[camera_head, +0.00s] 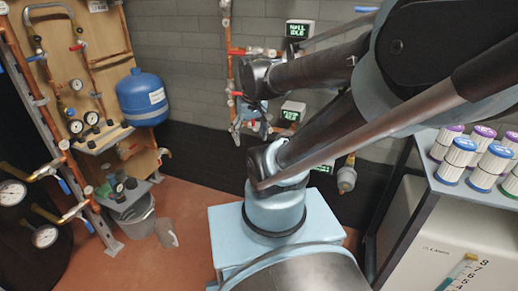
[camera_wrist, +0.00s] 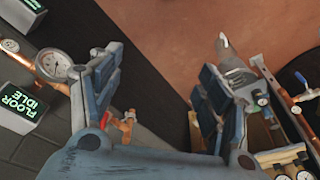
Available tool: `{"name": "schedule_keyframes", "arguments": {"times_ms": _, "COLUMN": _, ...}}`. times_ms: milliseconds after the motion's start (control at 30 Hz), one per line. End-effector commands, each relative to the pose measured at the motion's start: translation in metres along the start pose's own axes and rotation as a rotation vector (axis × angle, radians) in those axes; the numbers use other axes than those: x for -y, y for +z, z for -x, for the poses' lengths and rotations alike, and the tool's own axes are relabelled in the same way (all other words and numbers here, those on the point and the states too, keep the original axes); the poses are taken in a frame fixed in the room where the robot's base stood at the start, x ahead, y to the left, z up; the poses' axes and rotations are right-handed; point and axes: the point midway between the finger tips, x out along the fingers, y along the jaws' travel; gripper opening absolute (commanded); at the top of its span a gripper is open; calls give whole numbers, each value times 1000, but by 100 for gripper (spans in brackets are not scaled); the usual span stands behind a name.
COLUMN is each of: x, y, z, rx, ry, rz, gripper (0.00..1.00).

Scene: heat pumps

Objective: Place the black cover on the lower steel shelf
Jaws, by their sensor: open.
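My gripper (camera_head: 250,125) is in front of the grey wall, near the copper pipes, in the head view. In the wrist view my gripper (camera_wrist: 160,88) has its two blue-grey fingers wide apart with nothing held between them. A small grey steel shelf (camera_head: 128,204) juts out low on the wooden panel at the left. Several small dark items (camera_head: 117,182) stand on it; I cannot tell whether one is the black cover. I cannot pick out the black cover for certain in either view. My gripper is to the right of the shelf and apart from it.
A grey bucket (camera_head: 136,219) and a pale cup-like object (camera_head: 166,233) are on the red floor below the shelf. A blue tank (camera_head: 143,98) hangs beside the panel. Copper pipes with gauges (camera_head: 43,236) stand at left. A white cabinet (camera_head: 430,240) is at right.

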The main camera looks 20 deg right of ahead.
Motion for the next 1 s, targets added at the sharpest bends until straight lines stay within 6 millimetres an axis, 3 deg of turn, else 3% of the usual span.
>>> {"name": "schedule_keyframes", "arguments": {"times_ms": 200, "x": -10, "y": 43, "z": -9, "rx": 14, "ry": 13, "rz": -55, "gripper": 70}}
{"name": "schedule_keyframes", "arguments": {"times_ms": 367, "x": -14, "y": 58, "z": -13, "rx": 19, "ry": 18, "rz": -75, "gripper": 70}}
{"name": "schedule_keyframes", "arguments": {"times_ms": 1000, "x": -15, "y": 55, "z": -19, "rx": 29, "ry": 18, "rz": -79, "gripper": 70}}
